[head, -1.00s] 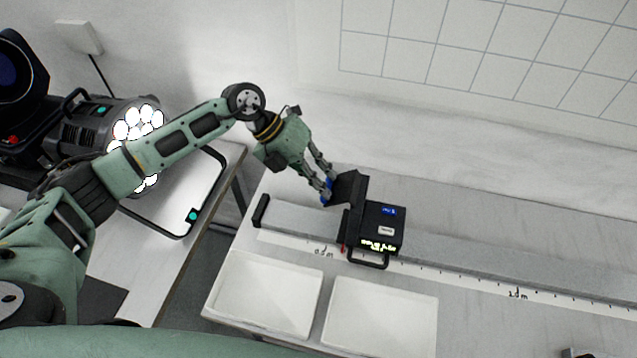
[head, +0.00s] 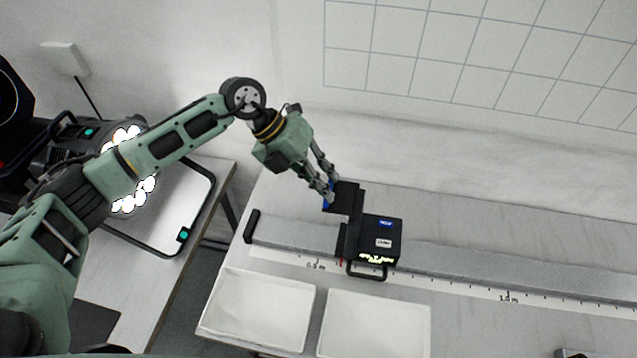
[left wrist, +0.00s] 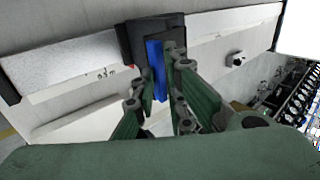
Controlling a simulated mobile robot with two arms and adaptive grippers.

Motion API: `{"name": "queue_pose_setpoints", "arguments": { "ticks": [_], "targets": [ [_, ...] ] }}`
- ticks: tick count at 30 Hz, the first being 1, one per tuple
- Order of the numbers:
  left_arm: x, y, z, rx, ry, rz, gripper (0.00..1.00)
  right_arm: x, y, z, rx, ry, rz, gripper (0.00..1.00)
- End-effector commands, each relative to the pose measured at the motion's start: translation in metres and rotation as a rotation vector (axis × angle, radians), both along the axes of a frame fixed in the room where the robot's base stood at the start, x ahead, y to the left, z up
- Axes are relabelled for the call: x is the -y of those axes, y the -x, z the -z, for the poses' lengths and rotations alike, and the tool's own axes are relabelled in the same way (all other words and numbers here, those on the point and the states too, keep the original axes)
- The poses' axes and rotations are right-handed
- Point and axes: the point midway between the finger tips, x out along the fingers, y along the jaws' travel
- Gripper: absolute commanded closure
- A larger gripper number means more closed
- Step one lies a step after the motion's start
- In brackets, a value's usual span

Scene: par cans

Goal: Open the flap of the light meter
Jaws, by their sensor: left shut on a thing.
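The light meter (head: 381,238) is a black box with a small blue label and a lit readout, sitting on the long grey rail. Its black flap (head: 346,196) stands out from its back left side, swung away from the box. My left gripper (head: 329,195) reaches in from the upper left and is shut on the blue tab at the flap's outer edge. In the left wrist view the blue tab (left wrist: 155,66) lies between the fingers, in front of black parts of the meter (left wrist: 150,36). The flap's hinge is not clear. My right gripper is not in view.
The rail (head: 470,270) has a white scale along its front. Two white trays (head: 258,312) (head: 375,330) stand before it. A lit lamp (head: 128,195) stands on another table at left. The bench behind the rail is clear. A dark object (head: 582,353) is cut off at the bottom right.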

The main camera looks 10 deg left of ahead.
Motion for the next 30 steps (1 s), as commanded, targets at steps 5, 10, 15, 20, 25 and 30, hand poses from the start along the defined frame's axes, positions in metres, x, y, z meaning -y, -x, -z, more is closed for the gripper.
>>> {"name": "queue_pose_setpoints", "arguments": {
  "ticks": [5,10,15,20,25,30],
  "targets": [
    [0.002,-0.001,-0.002,0.003,0.004,-0.001,0.94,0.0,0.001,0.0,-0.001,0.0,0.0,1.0],
    [0.001,0.0,-0.001,0.002,0.002,0.0,0.79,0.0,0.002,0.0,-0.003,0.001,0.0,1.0],
    [0.001,0.0,-0.001,0.001,0.001,-0.001,0.72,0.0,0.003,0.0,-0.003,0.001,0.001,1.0],
    [0.0,0.0,0.0,0.001,0.0,-0.001,0.72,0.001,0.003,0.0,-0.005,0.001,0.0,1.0],
    [-0.005,-0.001,-0.009,0.002,0.001,-0.002,0.72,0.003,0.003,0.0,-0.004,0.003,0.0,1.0],
    [-0.024,-0.002,-0.033,0.005,0.0,-0.004,0.72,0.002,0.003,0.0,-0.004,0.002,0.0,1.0]
  ]
}}
